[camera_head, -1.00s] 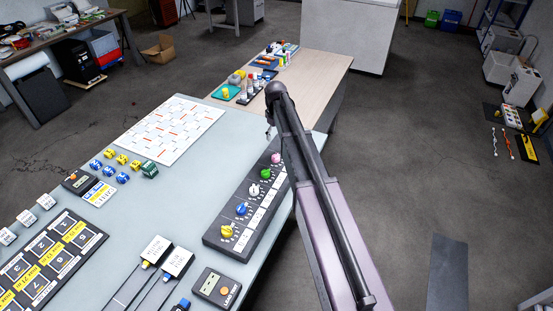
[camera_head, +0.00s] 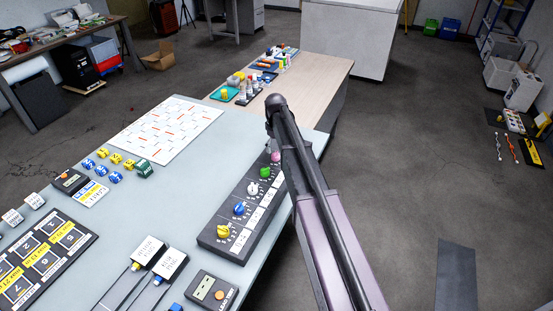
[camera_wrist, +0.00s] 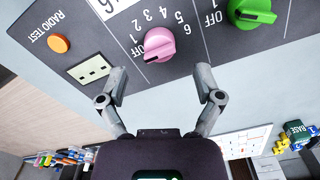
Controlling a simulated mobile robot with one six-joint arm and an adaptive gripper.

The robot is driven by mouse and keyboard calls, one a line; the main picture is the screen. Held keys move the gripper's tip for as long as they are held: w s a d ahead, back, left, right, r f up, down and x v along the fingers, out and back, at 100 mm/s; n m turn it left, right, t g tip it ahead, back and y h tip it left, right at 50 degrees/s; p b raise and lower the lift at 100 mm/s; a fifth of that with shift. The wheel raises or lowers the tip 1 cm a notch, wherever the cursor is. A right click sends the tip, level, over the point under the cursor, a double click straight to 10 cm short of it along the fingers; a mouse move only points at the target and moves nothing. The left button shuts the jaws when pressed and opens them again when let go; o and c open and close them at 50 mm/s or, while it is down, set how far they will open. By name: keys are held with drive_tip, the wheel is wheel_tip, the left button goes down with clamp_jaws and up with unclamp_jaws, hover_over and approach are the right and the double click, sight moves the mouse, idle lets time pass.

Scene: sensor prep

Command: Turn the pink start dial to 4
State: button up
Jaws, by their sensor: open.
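The pink start dial (camera_wrist: 158,45) is a round knob on the dark control panel (camera_wrist: 185,22), with OFF and the numbers 1 to 6 around it. The scale appears upside down in the wrist view. A dark mark on the dial lies near OFF. My gripper (camera_wrist: 159,72) is open, with one finger on each side of the dial in that view and nothing between the tips. The fingertips appear apart from the dial; their height above it is unclear. In the head view the pink dial (camera_head: 276,156) shows beside my arm, which hides part of the panel and the gripper.
The green dial (camera_wrist: 252,12) is beside the pink one. White (camera_head: 252,188), blue (camera_head: 239,209) and yellow (camera_head: 223,232) dials continue along the panel. An orange RADIO TEST button (camera_wrist: 59,43) is on the pink dial's other side. A wooden table (camera_head: 310,75) stands beyond.

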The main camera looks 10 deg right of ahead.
sight(276, 153)
drive_tip(key=shift+f+b, duration=1.85)
drive_tip(key=shift+f, duration=0.3)
drive_tip(key=c, duration=1.2)
drive_tip(key=shift+o, duration=0.2)
drive_tip(key=shift+d, duration=0.1)
